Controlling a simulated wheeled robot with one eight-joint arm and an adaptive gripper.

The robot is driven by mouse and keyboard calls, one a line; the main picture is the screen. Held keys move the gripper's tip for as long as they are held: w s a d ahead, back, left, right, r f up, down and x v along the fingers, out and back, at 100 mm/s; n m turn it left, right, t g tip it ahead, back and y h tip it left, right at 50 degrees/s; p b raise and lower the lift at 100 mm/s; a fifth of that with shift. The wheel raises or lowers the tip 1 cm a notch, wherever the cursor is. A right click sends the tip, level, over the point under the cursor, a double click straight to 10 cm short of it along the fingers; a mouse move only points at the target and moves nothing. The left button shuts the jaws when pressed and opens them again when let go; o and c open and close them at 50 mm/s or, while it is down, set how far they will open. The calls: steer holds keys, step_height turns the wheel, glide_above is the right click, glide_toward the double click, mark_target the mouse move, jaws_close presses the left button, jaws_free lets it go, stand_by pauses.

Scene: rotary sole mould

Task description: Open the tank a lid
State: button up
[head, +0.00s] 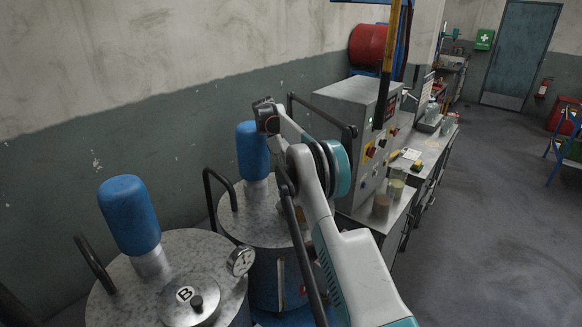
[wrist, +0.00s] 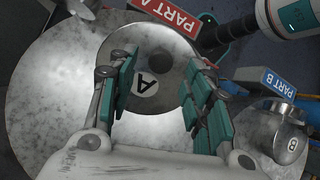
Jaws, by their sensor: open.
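In the wrist view, the round metal lid (wrist: 165,105) of tank A carries a white disc with a black letter A (wrist: 146,83). I cannot tell whether a finger touches the lid. The speckled grey top of tank A (wrist: 50,95) surrounds the lid. In the head view, tank A (head: 245,220) stands behind tank B, its lid hidden by my arm; my fingers cannot be made out there.
Tank B (head: 128,290), with its lid (head: 180,310), stands at front left. Blue cylinders (head: 130,215) and (head: 252,150) rise from both tanks, with black bar handles nearby. A grey control cabinet (head: 345,105) and bench stand right behind.

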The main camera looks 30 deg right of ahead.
steer(key=shift+v, duration=2.25)
steer(key=shift+c, duration=0.3)
